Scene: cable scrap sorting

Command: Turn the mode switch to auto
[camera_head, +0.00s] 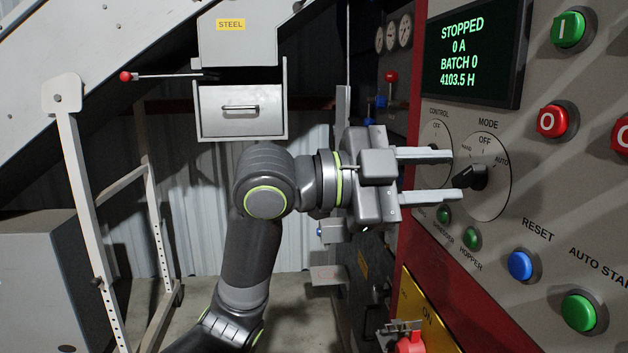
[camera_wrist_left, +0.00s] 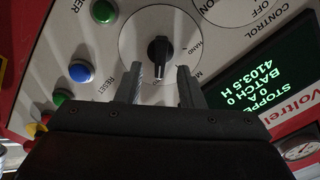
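The mode switch is a black knob (camera_head: 472,178) on a round pale dial (camera_head: 488,205) with HAND, OFF and AUTO marks, under the word MODE. My right gripper is not in view.
A control dial (camera_head: 435,150) sits left of the mode dial, partly behind a finger. The display (camera_head: 470,50) reads STOPPED. A blue reset button (camera_head: 520,265), a green button (camera_head: 579,312) and red buttons (camera_head: 553,121) stand out from the panel. A steel drawer (camera_head: 241,111) is behind my arm.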

